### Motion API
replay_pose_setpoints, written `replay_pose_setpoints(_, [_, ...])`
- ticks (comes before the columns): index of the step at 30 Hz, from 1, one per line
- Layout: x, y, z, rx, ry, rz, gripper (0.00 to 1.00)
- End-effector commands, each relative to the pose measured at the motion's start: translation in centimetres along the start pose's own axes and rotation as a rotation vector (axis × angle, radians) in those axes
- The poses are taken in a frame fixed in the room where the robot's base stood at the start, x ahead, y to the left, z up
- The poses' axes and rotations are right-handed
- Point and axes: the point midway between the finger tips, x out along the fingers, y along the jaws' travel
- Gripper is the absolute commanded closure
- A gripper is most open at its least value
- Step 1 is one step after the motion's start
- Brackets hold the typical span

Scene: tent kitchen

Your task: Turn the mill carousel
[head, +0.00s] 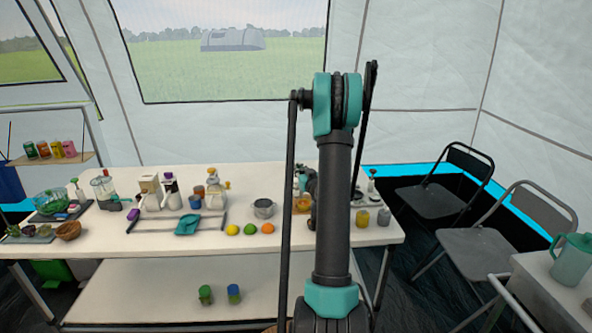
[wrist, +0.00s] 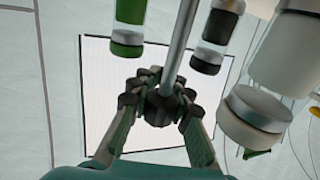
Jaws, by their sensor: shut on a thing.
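In the wrist view, the mill carousel shows a bare metal pole (wrist: 180,45) with mills around it. One is a green-banded mill (wrist: 129,28), one a black-banded mill (wrist: 217,36), and one a large white mill with a silver end (wrist: 258,108) at the right. My gripper (wrist: 160,103) has its fingers closed around the dark knob at the end of the pole. The mills are apart from the fingers. In the head view, my own arm covers most of the carousel and my gripper, so their contact is hidden there.
The white table (head: 140,240) holds a blender (head: 104,187), a metal pot (head: 264,208), several fruits including a green one (head: 250,230), and a teal cloth-like item (head: 187,225). Small jars (head: 383,216) stand right of my arm. Folding chairs (head: 440,190) are at the right.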

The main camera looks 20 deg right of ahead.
Motion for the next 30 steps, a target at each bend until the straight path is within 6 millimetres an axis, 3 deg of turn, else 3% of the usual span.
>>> replay_pose_setpoints(9, [-0.1,0.7,0.0,0.0,0.0,0.214,1.0])
replay_pose_setpoints(30, [-0.3,1.4,0.0,0.0,0.0,0.398,1.0])
